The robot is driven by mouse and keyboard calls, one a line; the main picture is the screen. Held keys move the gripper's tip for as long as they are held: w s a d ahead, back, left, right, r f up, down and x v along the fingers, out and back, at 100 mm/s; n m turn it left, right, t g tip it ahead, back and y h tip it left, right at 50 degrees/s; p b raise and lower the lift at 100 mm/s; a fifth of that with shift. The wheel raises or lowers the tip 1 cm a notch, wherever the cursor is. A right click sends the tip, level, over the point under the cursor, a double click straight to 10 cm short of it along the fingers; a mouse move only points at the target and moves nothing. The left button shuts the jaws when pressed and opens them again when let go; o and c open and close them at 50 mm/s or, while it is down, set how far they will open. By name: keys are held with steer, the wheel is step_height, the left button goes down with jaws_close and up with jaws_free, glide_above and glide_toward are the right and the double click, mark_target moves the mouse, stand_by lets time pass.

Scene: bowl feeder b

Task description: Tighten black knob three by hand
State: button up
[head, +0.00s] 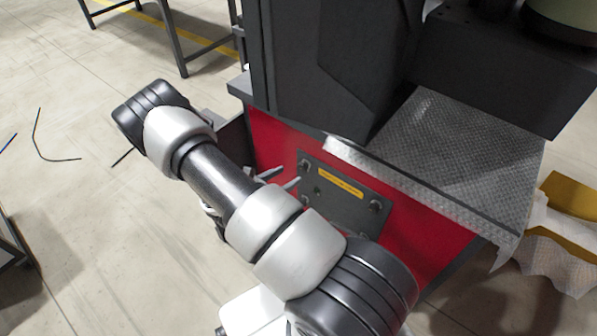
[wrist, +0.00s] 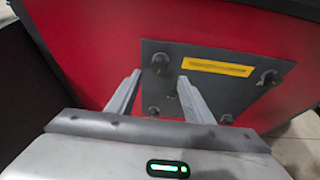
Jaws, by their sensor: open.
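A dark grey plate (wrist: 205,95) with a yellow label (wrist: 217,67) is fixed on the red machine front. Black knobs sit near its corners: upper left (wrist: 160,64), upper right (wrist: 270,77), lower left (wrist: 153,111) and lower right (wrist: 227,119). No numbers are readable, so I cannot tell which is knob three. My gripper (wrist: 159,77) is open and empty, its fingertips to either side of the upper left knob in the wrist view. I cannot tell whether they reach around it. In the head view, my gripper (head: 291,177) is partly hidden behind my arm, near the plate (head: 335,201).
A metal tread-plate ledge (head: 440,160) juts out above the red panel (head: 425,243). A dark machine housing (head: 340,60) rises above it. A yellow bin (head: 570,195) stands at the right. The floor at the left is mostly open, with a few thin cables or rods.

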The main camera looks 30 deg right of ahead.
mark_target(301, 169)
steer(key=b+x, duration=0.1)
steer(key=x, duration=0.6)
steer(key=shift+d+f, duration=0.15)
steer(key=shift+d, duration=0.05)
steer(key=c, duration=1)
steer(key=shift+c, duration=0.2)
